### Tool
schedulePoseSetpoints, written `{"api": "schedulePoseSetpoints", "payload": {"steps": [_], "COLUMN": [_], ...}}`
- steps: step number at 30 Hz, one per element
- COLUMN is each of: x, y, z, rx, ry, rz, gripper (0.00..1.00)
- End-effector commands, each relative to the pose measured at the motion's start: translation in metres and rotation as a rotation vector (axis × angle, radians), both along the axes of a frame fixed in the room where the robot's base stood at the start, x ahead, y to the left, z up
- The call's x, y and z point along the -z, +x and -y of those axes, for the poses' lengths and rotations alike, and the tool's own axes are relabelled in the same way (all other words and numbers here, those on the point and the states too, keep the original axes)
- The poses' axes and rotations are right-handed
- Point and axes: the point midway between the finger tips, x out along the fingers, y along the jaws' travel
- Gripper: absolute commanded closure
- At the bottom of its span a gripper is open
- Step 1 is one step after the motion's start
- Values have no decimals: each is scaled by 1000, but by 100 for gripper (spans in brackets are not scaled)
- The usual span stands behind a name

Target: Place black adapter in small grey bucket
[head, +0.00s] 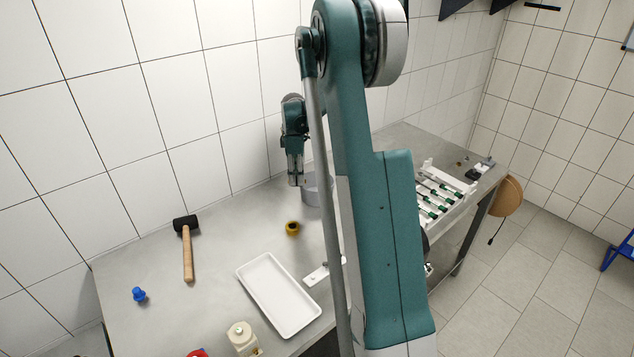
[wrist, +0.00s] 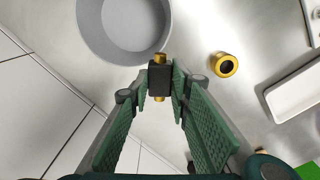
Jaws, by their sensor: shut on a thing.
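The black adapter (wrist: 160,80) is a small dark block with brass ends in the wrist view. My gripper (wrist: 160,86) is shut on it, with one green ribbed finger on each side. The small grey bucket (wrist: 88,30) is round and open, and its inside looks empty. In the wrist view the adapter shows at the lower right of the bucket's rim, outside the opening. In the head view my gripper (head: 296,180) hangs by the bucket (head: 312,190), which is partly hidden behind my arm. The adapter cannot be made out there.
A yellow ring-shaped part (head: 292,228) lies on the metal table near the bucket. A white tray (head: 248,268), a mallet (head: 188,250) and a blue part (head: 139,295) are farther left or nearer. The tiled wall stands close behind the bucket.

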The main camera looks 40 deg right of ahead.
Motion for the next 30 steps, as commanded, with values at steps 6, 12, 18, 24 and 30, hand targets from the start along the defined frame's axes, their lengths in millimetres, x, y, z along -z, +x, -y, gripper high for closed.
{"api": "schedulePoseSetpoints", "payload": {"steps": [6,12,18,24,30], "x": [1,2,2,2,5], "y": [-3,-6,-7,-8,-7], "z": [55,86,96,97,97], "rx": [44,68,77,77,77], "ry": [0,0,0,0,0], "rz": [0,0,0,0,0], "gripper": [92,92,92,92,92]}}
